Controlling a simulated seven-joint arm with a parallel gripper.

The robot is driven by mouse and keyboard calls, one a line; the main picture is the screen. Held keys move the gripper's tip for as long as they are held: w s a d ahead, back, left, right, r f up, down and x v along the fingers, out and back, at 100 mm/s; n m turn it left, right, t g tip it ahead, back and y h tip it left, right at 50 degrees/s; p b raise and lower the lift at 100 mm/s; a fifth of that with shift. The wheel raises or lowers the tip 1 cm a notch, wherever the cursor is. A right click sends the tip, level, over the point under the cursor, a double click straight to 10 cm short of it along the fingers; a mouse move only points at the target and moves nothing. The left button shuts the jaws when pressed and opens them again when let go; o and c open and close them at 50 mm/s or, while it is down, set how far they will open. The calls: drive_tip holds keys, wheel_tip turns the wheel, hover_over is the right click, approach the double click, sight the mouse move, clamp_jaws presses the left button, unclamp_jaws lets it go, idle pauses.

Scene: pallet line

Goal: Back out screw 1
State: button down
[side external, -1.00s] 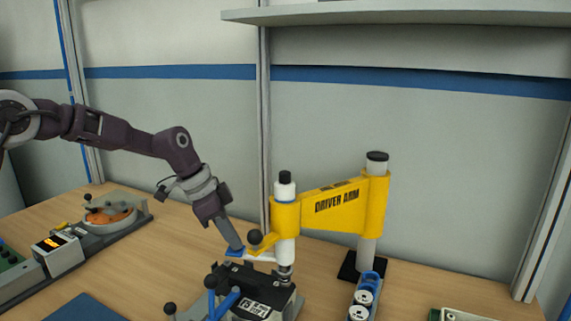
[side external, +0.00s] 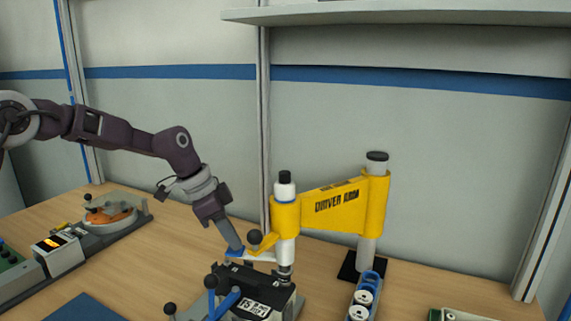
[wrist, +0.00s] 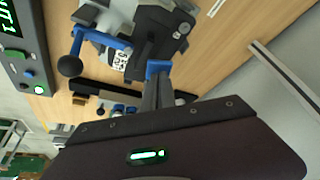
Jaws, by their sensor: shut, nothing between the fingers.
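The yellow driver arm (side external: 330,204) stands on its post, with the white driver spindle (side external: 286,225) upright at its left end. The spindle's lower end is over the right side of a dark block (side external: 255,282) with a white label. Screw 1 cannot be made out; the spindle and block hide that spot. My gripper (side external: 236,252) points down beside the spindle's left, at the pale lever and black ball knob (side external: 255,237). Its fingers are shut with nothing between them; whether they touch the lever I cannot tell. In the wrist view the blue fingertips (wrist: 158,68) are together.
A blue clamp handle (side external: 226,300) with black knobs is at the block's front left. A tray with round white-topped pieces (side external: 360,300) stands at right. A fixture with an orange disc (side external: 108,213) and a lit display box (side external: 58,248) are at left. A shelf (side external: 400,16) hangs above.

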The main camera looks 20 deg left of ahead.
drive_tip(key=shift+s+f, duration=0.1)
drive_tip(key=shift+f, duration=0.1)
idle(7.0)
wheel_tip(320, 180, up, 9)
idle(0.9)
